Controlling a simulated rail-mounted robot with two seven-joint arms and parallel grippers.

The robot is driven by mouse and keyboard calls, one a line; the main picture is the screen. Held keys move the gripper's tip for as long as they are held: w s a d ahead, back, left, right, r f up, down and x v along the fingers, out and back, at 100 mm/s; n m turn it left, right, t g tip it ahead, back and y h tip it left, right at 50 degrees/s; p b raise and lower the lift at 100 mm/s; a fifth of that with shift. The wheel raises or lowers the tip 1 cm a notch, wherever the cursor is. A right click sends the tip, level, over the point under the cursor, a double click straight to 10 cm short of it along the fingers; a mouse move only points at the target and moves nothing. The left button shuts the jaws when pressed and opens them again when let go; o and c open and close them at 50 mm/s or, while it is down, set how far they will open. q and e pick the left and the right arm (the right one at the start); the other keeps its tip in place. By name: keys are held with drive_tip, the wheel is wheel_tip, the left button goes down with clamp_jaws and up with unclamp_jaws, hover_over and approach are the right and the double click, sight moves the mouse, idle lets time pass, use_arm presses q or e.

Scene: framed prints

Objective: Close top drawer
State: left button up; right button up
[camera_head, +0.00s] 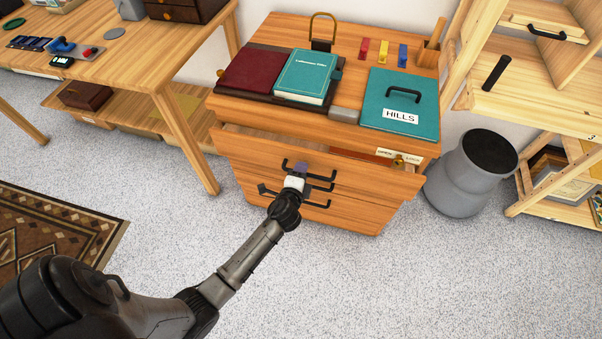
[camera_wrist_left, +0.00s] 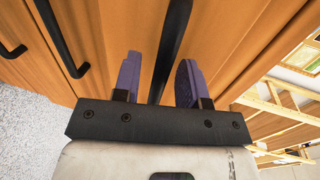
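The wooden drawer cabinet stands in the middle of the head view. Its top drawer (camera_head: 372,181) is pulled out a little, with a gap showing above its front. My left gripper (camera_head: 300,169) is at the drawer front, by the black handles. In the left wrist view its two purple fingers (camera_wrist_left: 157,78) are apart, with a black bar handle (camera_wrist_left: 172,40) running between them. I cannot tell whether the fingers touch the handle. My right gripper is not in view.
Books, a teal HILLS case (camera_head: 393,93) and a padlock (camera_head: 322,40) stand on the cabinet top. A grey bin (camera_head: 462,180) stands to its right, wooden shelves beyond. A wooden table (camera_head: 150,60) is at left. The floor in front is clear.

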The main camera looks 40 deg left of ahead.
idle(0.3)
use_arm(q)
clamp_jaws()
idle(0.4)
